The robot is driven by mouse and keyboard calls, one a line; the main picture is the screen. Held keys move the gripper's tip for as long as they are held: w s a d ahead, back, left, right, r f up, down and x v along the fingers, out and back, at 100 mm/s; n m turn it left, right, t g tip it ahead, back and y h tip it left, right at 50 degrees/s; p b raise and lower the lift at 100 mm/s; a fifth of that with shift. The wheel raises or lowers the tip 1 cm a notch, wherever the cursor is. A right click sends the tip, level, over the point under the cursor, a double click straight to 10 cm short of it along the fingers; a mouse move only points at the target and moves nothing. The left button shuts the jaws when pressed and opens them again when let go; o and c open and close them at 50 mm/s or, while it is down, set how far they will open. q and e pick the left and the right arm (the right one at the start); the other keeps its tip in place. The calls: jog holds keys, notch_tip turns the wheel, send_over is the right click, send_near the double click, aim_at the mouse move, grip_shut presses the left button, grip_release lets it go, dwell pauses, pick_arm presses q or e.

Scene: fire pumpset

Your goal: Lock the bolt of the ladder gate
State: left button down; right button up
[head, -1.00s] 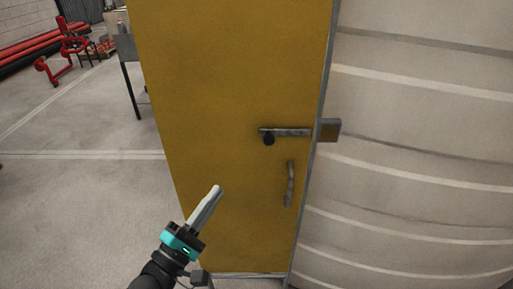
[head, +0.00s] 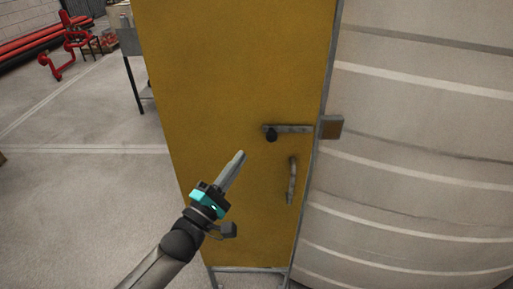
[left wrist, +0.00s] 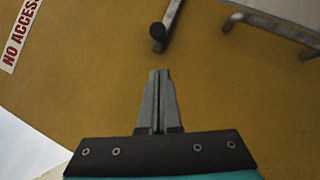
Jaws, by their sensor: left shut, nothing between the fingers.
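The yellow ladder gate (head: 235,75) stands upright in the middle of the head view. Its grey bolt (head: 292,129) lies level near the right edge, with a dark round knob (head: 271,135) at its left end. A brown and grey keeper block (head: 331,127) sits just right of the gate's edge. My left gripper (head: 240,156) is shut and empty, below and left of the knob, apart from it. In the left wrist view, the shut fingers (left wrist: 159,75) point at the knob (left wrist: 157,31), with a gap between. My right gripper is not in view.
A grey pull handle (head: 292,181) is fixed on the gate below the bolt. A ribbed pale curved wall (head: 420,130) fills the right side. A table (head: 127,45) and red pipework (head: 75,40) stand at back left. The floor at left is clear.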

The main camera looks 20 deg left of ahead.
pick_arm(q)
jog(key=w+d+r, duration=0.1)
jog(key=d, duration=0.1)
jog(key=w+d+r+p, duration=0.1)
jog(key=w, duration=0.1)
jog(key=shift+d+r, duration=0.15)
jog(key=shift+d, duration=0.2)
jog(key=d, duration=0.2)
jog(key=w+d, duration=0.1)
jog(key=d, duration=0.1)
jog(key=shift+w+d, duration=0.2)
jog(key=shift+d, duration=0.2)
